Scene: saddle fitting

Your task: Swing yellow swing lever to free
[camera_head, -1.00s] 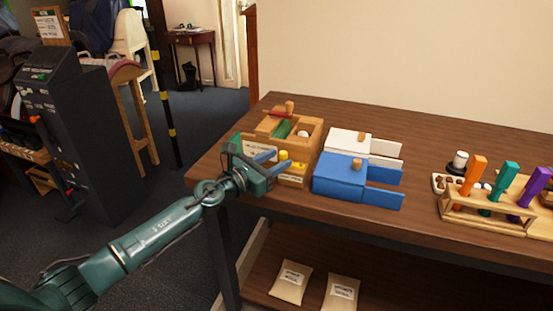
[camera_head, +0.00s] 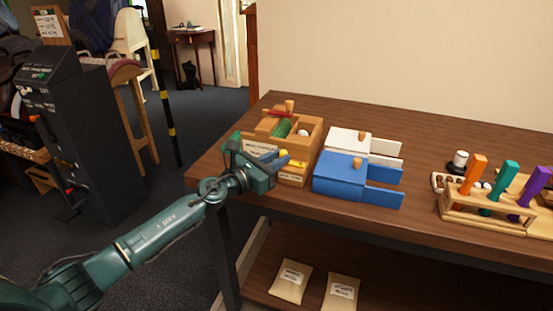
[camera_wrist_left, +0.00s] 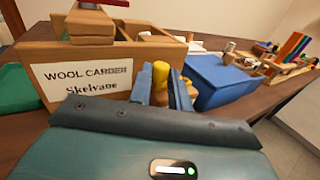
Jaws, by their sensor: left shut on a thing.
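The yellow swing lever (camera_head: 294,163) is on the front of the wooden wool carder box (camera_head: 316,136), near the table's left end. Its yellow upright knob (camera_wrist_left: 160,72) shows in the left wrist view between my two blue fingers. My left gripper (camera_head: 283,157) reaches in from the left and is shut on the lever, its fingers on either side of the knob. The fingers hide part of the lever. My right gripper is in neither view.
A blue box (camera_head: 340,175) and a white box (camera_head: 347,140) stand just right of the carder. A wooden rack (camera_head: 490,218) with orange, teal and purple upright pieces stands farther right. The table (camera_head: 420,160) between is clear. Two labelled bags (camera_head: 291,281) lie on the shelf below.

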